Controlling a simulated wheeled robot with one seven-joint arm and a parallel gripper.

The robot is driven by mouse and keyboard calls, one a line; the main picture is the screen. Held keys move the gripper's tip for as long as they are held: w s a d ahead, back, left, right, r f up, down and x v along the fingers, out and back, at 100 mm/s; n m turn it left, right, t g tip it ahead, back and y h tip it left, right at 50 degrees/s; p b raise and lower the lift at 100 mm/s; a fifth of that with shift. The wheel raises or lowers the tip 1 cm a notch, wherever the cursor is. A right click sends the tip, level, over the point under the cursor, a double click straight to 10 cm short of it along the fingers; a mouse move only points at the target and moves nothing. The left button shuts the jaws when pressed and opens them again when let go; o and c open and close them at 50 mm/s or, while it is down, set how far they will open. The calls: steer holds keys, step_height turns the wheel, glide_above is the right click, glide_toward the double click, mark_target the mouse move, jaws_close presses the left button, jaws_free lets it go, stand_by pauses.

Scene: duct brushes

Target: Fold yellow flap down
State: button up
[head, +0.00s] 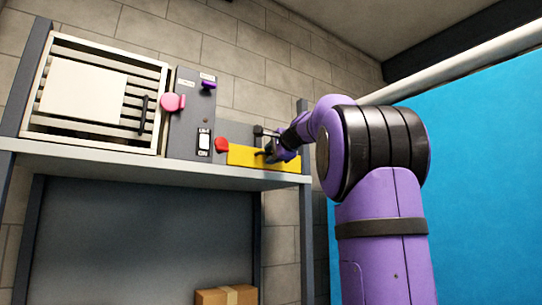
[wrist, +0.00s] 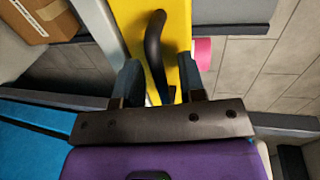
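The yellow flap (head: 245,155) is at the right end of the shelf in the head view. It also fills the top middle of the wrist view (wrist: 130,18). A curved black handle (wrist: 154,45) stands out from it. My gripper (wrist: 160,78) is open, with one finger on each side of the handle's lower part. A gap shows beside the handle, and I cannot tell whether either finger touches it. In the head view my gripper (head: 277,150) is at the flap's right part and partly hides it.
A grey panel (head: 184,130) with a pink knob (head: 172,102), a purple knob (head: 208,85) and a white switch (head: 204,142) stands left of the flap. A red knob (head: 221,145) is close by. A slatted white vent (head: 60,128) is farther left. A cardboard box (head: 227,296) is below the shelf.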

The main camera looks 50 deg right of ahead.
steer(key=shift+w+f, duration=0.1)
steer(key=shift+w, duration=0.1)
jaws_close()
